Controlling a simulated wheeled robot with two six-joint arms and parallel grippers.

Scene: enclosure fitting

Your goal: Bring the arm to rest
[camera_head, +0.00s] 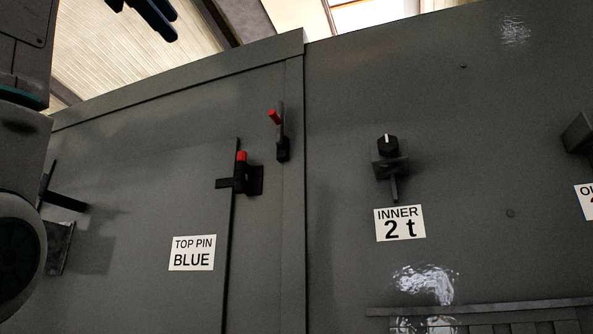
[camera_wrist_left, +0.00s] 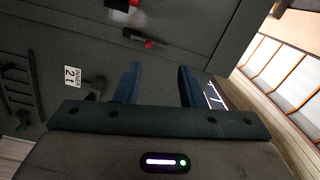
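My left gripper (camera_head: 150,14) shows at the top left of the head view, raised above the enclosure's top edge and cut off by the frame. In the left wrist view my left gripper (camera_wrist_left: 157,72) has its two blue fingers spread apart with nothing between them. It touches nothing that I can see. My left arm's grey links fill the left edge of the head view. My right gripper is in neither view.
The grey enclosure (camera_head: 340,260) fills most of the head view. It bears a red-tipped lever (camera_head: 275,118), a red-topped latch (camera_head: 241,165), a black knob (camera_head: 388,146), and labels "TOP PIN BLUE" (camera_head: 192,253) and "INNER 2 t" (camera_head: 400,223). Brackets stick out near my arm.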

